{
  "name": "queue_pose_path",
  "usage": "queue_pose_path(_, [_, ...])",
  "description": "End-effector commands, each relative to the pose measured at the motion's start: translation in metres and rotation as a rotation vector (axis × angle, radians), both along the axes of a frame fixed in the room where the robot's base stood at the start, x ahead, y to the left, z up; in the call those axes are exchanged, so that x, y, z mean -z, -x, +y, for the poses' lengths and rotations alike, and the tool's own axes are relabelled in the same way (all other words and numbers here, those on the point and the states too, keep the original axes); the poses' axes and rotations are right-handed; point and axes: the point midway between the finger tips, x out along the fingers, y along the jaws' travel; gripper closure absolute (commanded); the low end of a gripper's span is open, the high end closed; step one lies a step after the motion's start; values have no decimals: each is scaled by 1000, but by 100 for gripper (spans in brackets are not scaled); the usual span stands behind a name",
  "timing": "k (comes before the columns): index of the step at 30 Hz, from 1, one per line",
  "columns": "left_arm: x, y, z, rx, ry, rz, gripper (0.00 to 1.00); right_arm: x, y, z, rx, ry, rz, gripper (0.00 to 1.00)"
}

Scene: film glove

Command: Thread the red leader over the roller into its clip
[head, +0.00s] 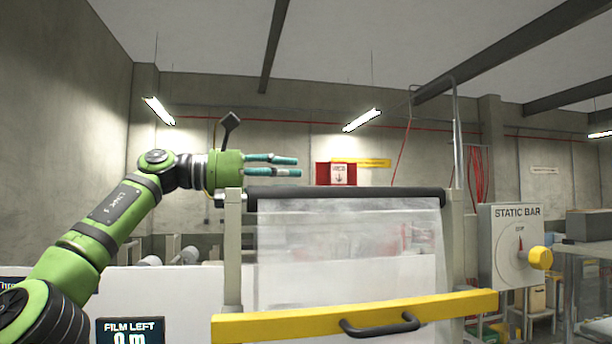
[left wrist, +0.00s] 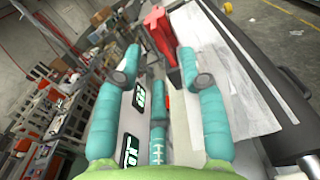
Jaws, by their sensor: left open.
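My left gripper (head: 285,166) is open, its teal fingers pointing right above the left end of the dark roller (head: 345,194). The fingers look empty. Translucent film (head: 345,250) hangs below the roller. In the left wrist view, a red piece (left wrist: 158,32) shows beyond and between the fingertips (left wrist: 160,62); it may be the red leader, but I cannot tell surely. The dark roller (left wrist: 262,80) runs to the right of the fingers there. I cannot make out the clip. My right gripper is not in view.
A yellow bar (head: 285,325) with a dark handle (head: 380,328) crosses in front of the film. A STATIC BAR box (head: 510,245) with a dial stands right. A FILM LEFT display (head: 130,331) is low left. A red panel with a white label (head: 337,173) shows behind the roller.

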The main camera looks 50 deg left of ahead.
Motion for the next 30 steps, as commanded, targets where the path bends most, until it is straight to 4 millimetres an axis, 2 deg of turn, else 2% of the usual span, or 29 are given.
queue_pose_path(1, [-2, 12, 6, -1, 3, -6, 59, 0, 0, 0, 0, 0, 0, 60])
queue_pose_path(6, [0, 41, 21, 0, 3, -3, 59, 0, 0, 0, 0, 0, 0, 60])
queue_pose_path(12, [0, 60, 32, 0, 1, 0, 59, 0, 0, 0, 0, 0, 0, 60])
queue_pose_path(30, [0, 63, 33, 1, 0, 1, 59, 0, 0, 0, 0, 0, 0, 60])
